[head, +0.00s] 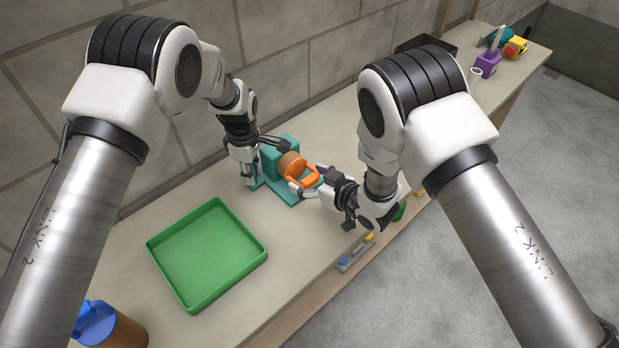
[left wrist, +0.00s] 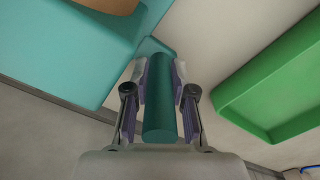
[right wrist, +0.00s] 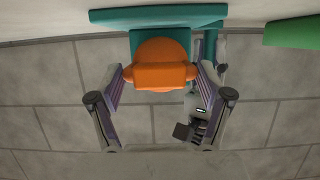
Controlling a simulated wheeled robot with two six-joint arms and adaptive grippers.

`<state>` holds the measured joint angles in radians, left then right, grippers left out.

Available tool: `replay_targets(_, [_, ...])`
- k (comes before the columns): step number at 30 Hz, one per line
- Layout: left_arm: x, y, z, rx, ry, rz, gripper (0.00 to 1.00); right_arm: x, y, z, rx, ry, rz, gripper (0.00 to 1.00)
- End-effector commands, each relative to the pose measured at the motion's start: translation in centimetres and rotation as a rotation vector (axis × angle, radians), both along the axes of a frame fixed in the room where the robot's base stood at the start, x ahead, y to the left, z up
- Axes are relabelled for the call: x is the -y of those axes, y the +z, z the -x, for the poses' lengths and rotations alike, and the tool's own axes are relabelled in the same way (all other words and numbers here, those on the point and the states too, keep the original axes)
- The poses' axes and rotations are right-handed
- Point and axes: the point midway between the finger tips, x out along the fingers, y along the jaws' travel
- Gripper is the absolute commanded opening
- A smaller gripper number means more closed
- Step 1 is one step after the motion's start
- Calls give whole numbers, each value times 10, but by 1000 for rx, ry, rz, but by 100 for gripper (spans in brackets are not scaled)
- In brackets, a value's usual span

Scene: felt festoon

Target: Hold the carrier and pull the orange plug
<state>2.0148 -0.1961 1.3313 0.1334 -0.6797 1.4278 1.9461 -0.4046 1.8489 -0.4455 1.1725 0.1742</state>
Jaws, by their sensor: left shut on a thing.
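My left gripper (head: 250,180) is shut on the carrier's upright teal bar (left wrist: 160,100), at the carrier's left side. My right gripper (head: 310,181) faces the plug from the front right. In the right wrist view the plug (right wrist: 160,72) lies between its two spread fingertips, which are very close to its sides. I cannot tell whether they touch it.
A green tray (head: 258,257), empty, lies left of the carrier. A brown and blue container (head: 125,332) is at the near left. A small grey, blue and yellow item (head: 355,254) lies at the front edge. A dark tray (head: 428,42) and a purple item (head: 487,63) stand farther back.

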Motion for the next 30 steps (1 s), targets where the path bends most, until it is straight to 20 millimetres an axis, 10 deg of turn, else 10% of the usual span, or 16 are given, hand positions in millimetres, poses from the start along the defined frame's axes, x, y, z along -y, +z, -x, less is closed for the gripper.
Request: replay_targets(30, [0,0,0,0,-1,0,0,27,0,28,0,1,0,41])
